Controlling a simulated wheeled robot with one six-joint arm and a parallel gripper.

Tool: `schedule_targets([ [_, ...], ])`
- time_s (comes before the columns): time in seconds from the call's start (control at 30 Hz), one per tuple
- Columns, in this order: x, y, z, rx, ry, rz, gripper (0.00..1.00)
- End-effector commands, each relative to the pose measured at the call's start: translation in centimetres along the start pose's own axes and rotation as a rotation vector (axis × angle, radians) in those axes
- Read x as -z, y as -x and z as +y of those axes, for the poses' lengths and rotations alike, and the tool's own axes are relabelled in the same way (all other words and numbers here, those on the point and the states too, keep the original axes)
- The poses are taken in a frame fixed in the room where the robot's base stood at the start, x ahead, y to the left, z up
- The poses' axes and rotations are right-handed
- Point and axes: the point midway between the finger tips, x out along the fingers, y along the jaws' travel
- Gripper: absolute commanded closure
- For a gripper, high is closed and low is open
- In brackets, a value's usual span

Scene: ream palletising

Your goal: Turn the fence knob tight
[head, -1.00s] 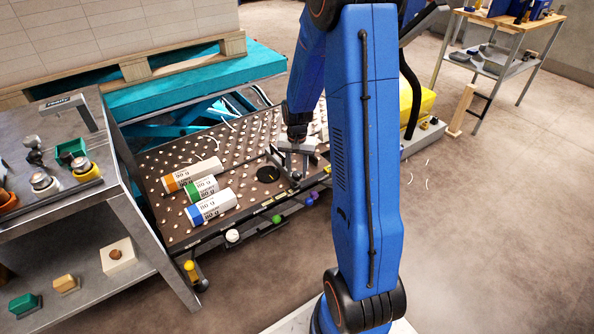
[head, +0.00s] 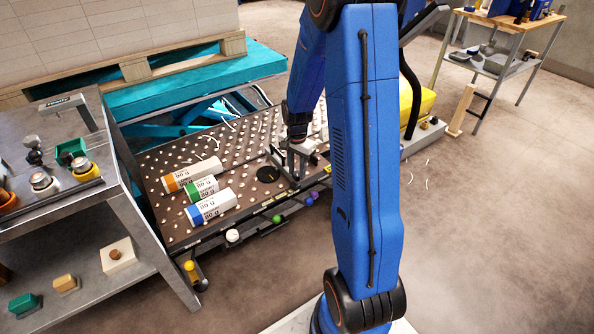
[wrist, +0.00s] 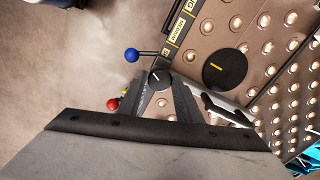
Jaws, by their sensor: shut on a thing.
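The fence knob (wrist: 160,79) is a small black round knob with a pale line across its top, in the wrist view. My gripper (wrist: 162,88) is shut on it, with one grey finger on each side. In the head view my gripper (head: 297,172) reaches down at the right front part of the ball-studded table (head: 240,150); the knob is hard to make out there. A pale metal bar (wrist: 228,110), perhaps the fence, runs beside the right finger. How tight the knob is does not show.
A black disc (wrist: 225,68) with a yellow line lies beside the knob. Blue (wrist: 131,55) and red (wrist: 113,104) ball handles stick out at the table edge. Orange (head: 190,176), green (head: 202,189) and blue (head: 212,207) wrapped reams lie to the left. A grey bench (head: 75,210) stands further left.

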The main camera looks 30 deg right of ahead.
Motion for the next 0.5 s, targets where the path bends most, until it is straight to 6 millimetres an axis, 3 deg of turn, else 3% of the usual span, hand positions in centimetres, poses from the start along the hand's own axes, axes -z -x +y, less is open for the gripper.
schedule_targets([
  [0.5, 0.03, 0.04, -0.03, 0.001, -0.489, 0.001, 0.92],
])
